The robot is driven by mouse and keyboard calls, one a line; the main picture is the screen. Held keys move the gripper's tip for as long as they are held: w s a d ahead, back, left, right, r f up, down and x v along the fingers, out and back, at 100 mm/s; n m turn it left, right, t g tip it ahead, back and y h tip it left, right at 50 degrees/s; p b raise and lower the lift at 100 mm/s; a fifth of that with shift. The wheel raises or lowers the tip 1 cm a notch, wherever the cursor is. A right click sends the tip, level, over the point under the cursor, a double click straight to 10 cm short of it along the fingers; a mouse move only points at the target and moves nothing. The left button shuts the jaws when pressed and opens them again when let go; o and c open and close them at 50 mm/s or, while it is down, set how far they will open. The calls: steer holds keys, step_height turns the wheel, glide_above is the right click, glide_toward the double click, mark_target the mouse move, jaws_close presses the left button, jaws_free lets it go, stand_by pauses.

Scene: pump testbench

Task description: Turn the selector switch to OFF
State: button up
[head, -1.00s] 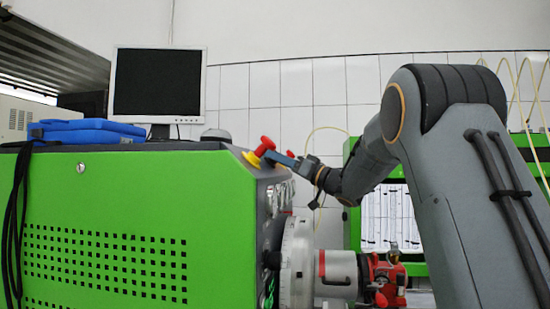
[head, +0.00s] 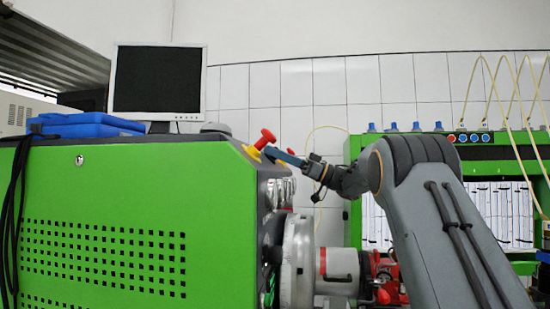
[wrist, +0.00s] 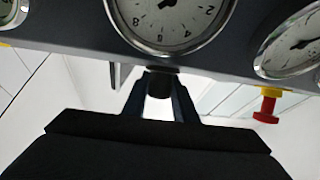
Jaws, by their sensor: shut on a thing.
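The selector switch is a black knob (wrist: 159,84) on the dark panel edge, seen between my fingers in the wrist view just below the middle gauge. My gripper (wrist: 160,92) is shut on this knob, one finger on each side. In the head view my gripper (head: 284,156) is at the top front corner of the green testbench (head: 110,230). The knob is hidden there, and its pointing direction and the OFF mark cannot be read in either view.
A red mushroom button with a yellow base (head: 265,139) stands close beside my gripper; it also shows in the wrist view (wrist: 267,104). Round gauges (wrist: 172,20) line the panel. A pump (head: 338,270) juts out below. A monitor (head: 158,82) and blue case (head: 85,126) are on top.

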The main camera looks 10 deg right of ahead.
steer(key=shift+n+g+p, duration=0.35)
steer(key=shift+n+g, duration=1.75)
steer(key=shift+g, duration=0.3)
steer(key=shift+n+g+p, duration=0.45)
steer(key=shift+n+g, duration=0.65)
steer(key=shift+g, duration=0.1)
steer(key=o, duration=1)
steer(key=shift+s, duration=0.1)
steer(key=shift+o, duration=0.2)
